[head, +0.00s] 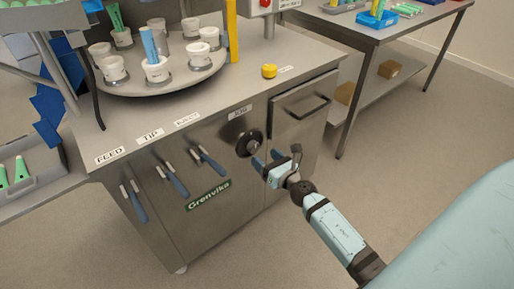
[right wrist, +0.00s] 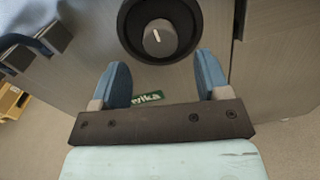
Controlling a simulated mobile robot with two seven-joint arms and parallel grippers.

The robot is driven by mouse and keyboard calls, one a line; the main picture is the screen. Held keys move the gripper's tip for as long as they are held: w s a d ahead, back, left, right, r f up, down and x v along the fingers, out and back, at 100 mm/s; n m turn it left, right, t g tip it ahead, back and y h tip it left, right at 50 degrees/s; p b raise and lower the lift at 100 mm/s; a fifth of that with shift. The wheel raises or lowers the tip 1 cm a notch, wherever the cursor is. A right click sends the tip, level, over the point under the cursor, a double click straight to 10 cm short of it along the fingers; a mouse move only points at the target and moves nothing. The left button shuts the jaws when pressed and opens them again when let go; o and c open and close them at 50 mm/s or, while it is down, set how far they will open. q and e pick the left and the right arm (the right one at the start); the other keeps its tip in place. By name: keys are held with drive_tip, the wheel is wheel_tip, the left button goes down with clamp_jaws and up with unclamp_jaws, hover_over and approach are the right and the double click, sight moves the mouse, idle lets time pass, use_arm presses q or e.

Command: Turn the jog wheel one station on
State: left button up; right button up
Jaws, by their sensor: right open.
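The jog wheel (head: 250,144) is a black round knob on the front of the steel cabinet, below the JOG label (head: 240,112). In the right wrist view the wheel (right wrist: 188,30) shows a black rim and a grey hub (right wrist: 159,37) with a white mark. My right gripper (head: 266,160) is open, its blue fingers close to the wheel at its lower right. In the right wrist view the fingers (right wrist: 162,80) are apart and empty, and the wheel lies just beyond their tips. I cannot tell whether they touch it. My left gripper is not in view.
A round turntable (head: 160,82) with several white cups stands on the cabinet top (head: 300,50). A yellow button (head: 269,71) sits near the top's front edge. A drawer handle (head: 309,108) is right of the wheel. Open floor lies at right.

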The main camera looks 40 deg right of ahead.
sight(255, 149)
drive_tip(key=w, duration=0.5)
drive_tip(key=shift+a, duration=0.15)
drive_tip(key=c, duration=0.9)
